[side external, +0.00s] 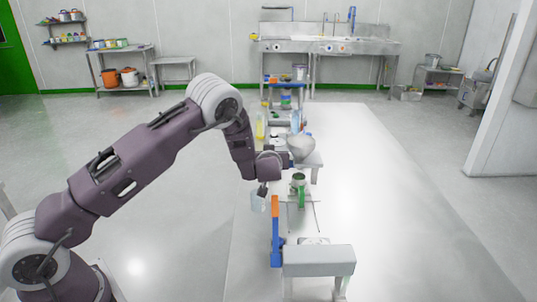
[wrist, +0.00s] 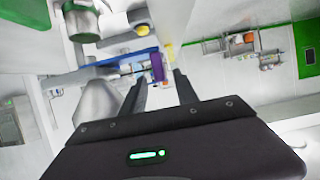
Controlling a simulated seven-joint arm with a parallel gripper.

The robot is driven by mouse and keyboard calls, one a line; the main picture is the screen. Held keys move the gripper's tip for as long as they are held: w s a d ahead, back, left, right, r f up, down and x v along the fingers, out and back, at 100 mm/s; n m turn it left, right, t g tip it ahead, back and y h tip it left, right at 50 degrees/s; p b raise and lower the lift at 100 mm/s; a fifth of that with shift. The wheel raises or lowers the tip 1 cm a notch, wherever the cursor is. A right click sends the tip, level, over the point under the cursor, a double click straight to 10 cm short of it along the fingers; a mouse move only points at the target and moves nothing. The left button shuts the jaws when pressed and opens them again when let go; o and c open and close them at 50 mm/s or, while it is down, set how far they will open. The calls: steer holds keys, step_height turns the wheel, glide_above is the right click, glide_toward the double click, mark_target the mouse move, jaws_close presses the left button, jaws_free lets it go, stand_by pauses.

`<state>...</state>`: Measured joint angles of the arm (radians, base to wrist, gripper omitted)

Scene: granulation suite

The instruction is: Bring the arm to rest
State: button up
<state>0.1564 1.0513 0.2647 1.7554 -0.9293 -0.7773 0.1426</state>
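My gripper (side external: 262,191) hangs at the end of my bent arm, beside the left edge of the narrow bench in the side view. In the wrist view its two dark fingers (wrist: 158,84) stand apart, with a clear gap and nothing visibly held between them. A pale translucent container (side external: 258,203) shows right below the fingertips in the side view; I cannot tell whether they touch it. A purple item (wrist: 157,67) shows beyond the fingertips in the wrist view.
A grey metal cone (side external: 301,147) and a green-marked metal vessel (side external: 299,181) stand just right of my gripper. An orange and blue upright bar (side external: 275,230) is close below it. A grey box-shaped unit (side external: 318,261) is in front. Floor at left is open.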

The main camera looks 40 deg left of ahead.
steer(key=s+d+r+m+h, duration=0.2)
steer(key=s+d+r+h, duration=0.25)
steer(key=d+r, duration=0.6)
steer(key=s+d+r+m+h, duration=0.3)
steer(key=s+d+r+h, duration=0.25)
steer(key=s+r, duration=0.5)
steer(key=s+d+f+m+g, duration=0.1)
steer(key=s+m+g, duration=0.2)
steer(key=s, duration=2.7)
steer(key=shift+s+d+f+m+g+y, duration=0.3)
steer(key=shift+d+f+m+g, duration=0.1)
steer(key=shift+m, duration=0.1)
